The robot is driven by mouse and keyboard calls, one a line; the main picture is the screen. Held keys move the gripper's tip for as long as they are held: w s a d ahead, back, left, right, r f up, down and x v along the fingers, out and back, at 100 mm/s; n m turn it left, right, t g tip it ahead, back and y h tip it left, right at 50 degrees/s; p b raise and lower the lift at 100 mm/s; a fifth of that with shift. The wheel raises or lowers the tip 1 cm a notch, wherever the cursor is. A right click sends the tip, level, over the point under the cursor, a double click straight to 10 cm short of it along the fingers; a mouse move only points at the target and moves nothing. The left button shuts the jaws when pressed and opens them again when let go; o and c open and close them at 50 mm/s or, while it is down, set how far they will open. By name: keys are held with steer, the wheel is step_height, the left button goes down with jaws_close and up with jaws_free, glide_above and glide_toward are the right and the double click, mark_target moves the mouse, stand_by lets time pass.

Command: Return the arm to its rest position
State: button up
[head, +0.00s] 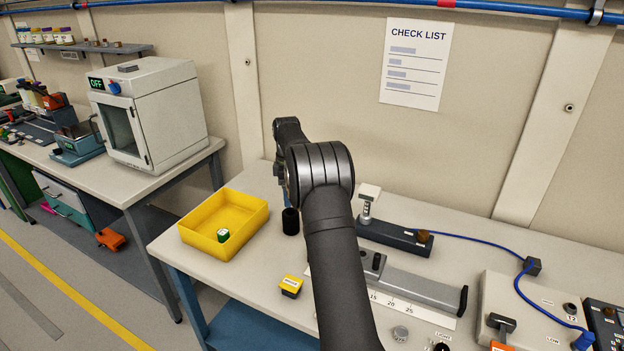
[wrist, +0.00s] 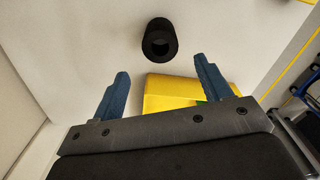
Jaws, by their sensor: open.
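My arm reaches over the bench (head: 240,270) in the head view, bent at a dark joint in mid-picture. My gripper (wrist: 161,67) shows in the wrist view with its two blue fingers apart and nothing between them. In the head view the arm hides most of the gripper. A black hollow cylinder (head: 290,222) stands on the bench near the gripper. It also shows in the wrist view (wrist: 160,50), beyond the fingertips and apart from them.
A yellow tray (head: 190,240) holding a small green-and-white item (head: 223,235) sits at the bench's left end. A yellow block (head: 291,286) lies in front. A rail with a ruler (head: 425,290) and a dark device (head: 395,237) with a blue cable lie right of my arm.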

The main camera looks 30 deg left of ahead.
mark_target(291, 218)
step_height(291, 218, down, 12)
steer(key=shift+r, duration=2)
steer(key=shift+f, duration=0.1)
